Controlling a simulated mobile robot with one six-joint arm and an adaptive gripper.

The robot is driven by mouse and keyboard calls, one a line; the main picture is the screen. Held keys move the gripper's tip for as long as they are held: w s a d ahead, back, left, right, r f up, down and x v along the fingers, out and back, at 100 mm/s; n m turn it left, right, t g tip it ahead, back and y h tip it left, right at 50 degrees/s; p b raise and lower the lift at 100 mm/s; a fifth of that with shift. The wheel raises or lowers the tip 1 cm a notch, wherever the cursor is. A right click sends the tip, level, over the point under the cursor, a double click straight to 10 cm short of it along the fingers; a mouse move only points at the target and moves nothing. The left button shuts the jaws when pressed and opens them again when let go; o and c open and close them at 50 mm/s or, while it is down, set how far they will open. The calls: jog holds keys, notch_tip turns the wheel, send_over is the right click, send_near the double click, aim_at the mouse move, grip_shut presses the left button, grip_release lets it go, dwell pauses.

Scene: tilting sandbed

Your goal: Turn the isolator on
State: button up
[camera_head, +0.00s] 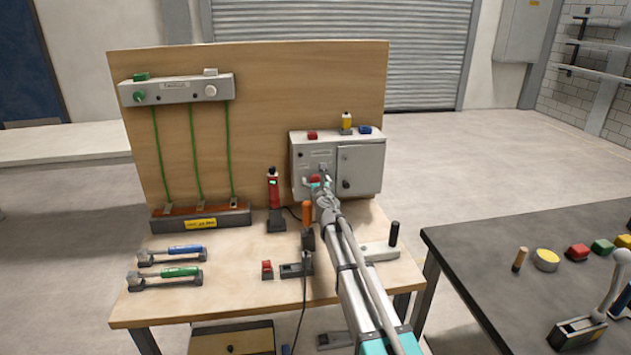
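A grey control box (362,164) stands at the back right of the wooden bench, against the plywood board. A red part (315,179), perhaps the isolator handle, shows low on the left half of its front. My arm reaches in from the lower right, and my gripper (323,181) is at the front of the box, right beside the red part. I cannot tell whether it touches it. The fingers are small and partly hidden by my wrist, so their opening is unclear. The isolator's position cannot be read.
A red handheld device (273,187) stands in a holder left of the box. An orange-handled tool (306,214) stands close to my wrist. Blue (184,250) and green (180,272) handled tools lie front left. A dark table (480,245) is at the right.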

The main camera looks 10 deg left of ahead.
jog(key=c, duration=1.1)
jog(key=shift+m, duration=0.4)
jog(key=m, duration=0.6)
jog(key=shift+d, duration=0.1)
jog(key=m, duration=0.3)
jog(key=shift+m, duration=0.3)
jog(key=shift+f+m, duration=0.1)
jog(key=shift+m, duration=1.6)
